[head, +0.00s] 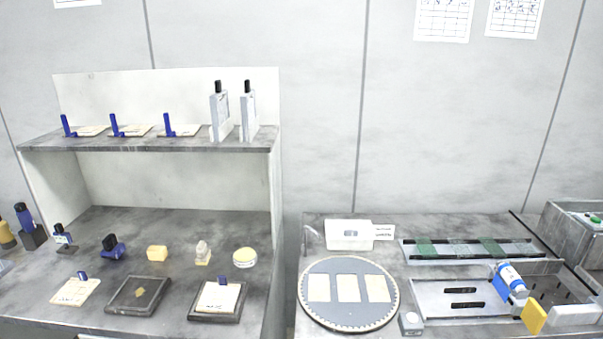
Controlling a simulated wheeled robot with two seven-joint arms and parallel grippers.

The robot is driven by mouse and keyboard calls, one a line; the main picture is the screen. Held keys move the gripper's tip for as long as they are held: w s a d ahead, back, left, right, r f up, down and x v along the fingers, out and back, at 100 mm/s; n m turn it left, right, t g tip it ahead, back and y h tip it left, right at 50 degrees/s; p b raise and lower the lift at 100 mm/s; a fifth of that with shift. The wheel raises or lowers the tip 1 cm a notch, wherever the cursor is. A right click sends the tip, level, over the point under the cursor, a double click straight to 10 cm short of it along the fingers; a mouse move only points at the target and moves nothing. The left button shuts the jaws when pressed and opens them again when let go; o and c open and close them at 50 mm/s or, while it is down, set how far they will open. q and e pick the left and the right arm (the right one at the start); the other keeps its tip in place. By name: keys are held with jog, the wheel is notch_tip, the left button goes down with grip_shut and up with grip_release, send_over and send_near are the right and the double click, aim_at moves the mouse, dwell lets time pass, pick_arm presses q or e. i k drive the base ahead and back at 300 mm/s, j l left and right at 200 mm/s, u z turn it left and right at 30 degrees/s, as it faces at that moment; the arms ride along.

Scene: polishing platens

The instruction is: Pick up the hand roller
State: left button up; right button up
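A small blue and black tool (113,247) stands on the left bench, under the shelf. Its dark rounded upper part and blue base fit a hand roller, but it is too small to be sure. Nothing touches the tool. I make out neither of my grippers in the head view.
Dark trays (139,308) lie in front on the left bench. The right bench has a round grey platen (312,312), a white box (348,235), a metal tray (434,306), a blue and white cylinder (511,281) and a yellow piece (535,317). A shelf (170,144) overhangs the left bench.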

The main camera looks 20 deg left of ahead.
aim_at(112, 247)
jog(key=u, duration=1.7)
